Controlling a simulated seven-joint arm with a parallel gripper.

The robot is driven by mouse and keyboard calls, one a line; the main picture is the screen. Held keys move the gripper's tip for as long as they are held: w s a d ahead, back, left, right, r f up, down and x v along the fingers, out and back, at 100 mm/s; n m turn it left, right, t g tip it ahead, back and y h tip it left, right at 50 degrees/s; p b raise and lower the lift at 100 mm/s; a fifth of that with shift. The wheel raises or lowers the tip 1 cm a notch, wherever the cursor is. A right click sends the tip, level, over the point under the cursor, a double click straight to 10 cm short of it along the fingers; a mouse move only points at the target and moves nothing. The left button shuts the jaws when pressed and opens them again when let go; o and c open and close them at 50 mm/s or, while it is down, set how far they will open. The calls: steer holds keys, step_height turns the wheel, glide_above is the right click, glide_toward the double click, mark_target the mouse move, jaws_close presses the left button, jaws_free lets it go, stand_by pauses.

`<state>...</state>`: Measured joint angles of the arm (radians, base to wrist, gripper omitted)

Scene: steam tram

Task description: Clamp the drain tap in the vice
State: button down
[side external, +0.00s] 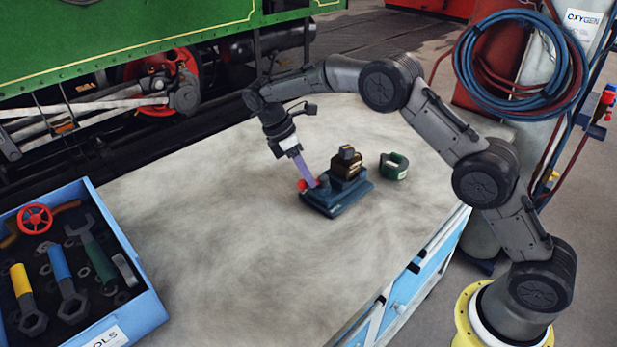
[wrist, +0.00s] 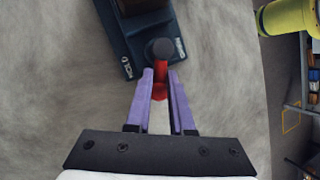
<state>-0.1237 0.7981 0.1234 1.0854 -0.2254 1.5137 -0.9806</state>
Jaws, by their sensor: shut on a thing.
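The blue vice (side external: 337,196) sits on the workbench, its front corner towards the wrist camera (wrist: 125,45). A brass-brown block-like piece with a dark top (side external: 347,163), which looks like the drain tap, sits on the vice at its far right. Only a brown edge of it (wrist: 140,5) shows in the wrist view. I cannot tell whether the jaws press on it. A red handle (wrist: 160,73) runs from a dark round knob (wrist: 160,48) on the vice. My gripper (wrist: 161,80), with purple fingers, is shut on the red handle; the fingers partly hide it.
A green and dark C-shaped thing (side external: 394,166) lies right of the vice. A blue tool tray (side external: 140,318) with wrenches, bolts and a red handwheel (side external: 35,218) is at the left. The bench top (side external: 230,240) between is clear. Hoses and cylinders stand behind my arm.

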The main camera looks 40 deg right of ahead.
steer(key=shift+w+d+m+g+y, duration=0.3)
steer(key=shift+m+y, duration=0.15)
steer(key=shift+m, duration=0.65)
steer(key=shift+w+d+m+g+y, duration=0.25)
steer(key=shift+m+y, duration=0.2)
steer(key=shift+m, duration=0.65)
steer(key=shift+d, duration=0.1)
steer(key=c, duration=0.8)
jaws_free()
steer(key=shift+v, duration=3.75)
